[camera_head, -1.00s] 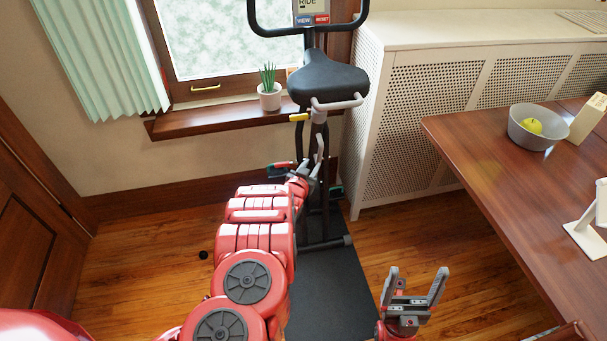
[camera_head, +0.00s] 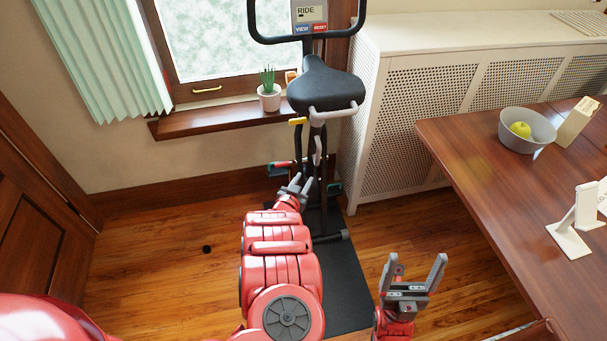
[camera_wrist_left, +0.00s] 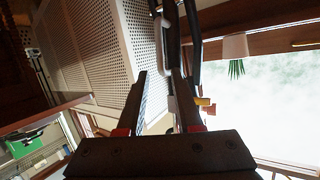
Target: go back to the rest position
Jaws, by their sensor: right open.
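My left gripper (camera_head: 296,187) is at the end of the red arm, low in front of the exercise bike (camera_head: 325,82). In the left wrist view its two fingers (camera_wrist_left: 160,88) stand apart with nothing held between them. Bike parts show behind them; I cannot tell how close they are. My right gripper (camera_head: 413,272) is at the lower right, its fingers pointing up and spread wide. It is empty, left of the wooden table (camera_head: 470,165).
The table holds a grey bowl (camera_head: 540,132) with a green-yellow apple (camera_head: 521,130) and a white stand (camera_head: 568,240). A white radiator cover (camera_head: 405,130) stands behind. A potted plant (camera_head: 269,97) is on the sill. Wooden floor (camera_head: 150,260) at left is mostly clear.

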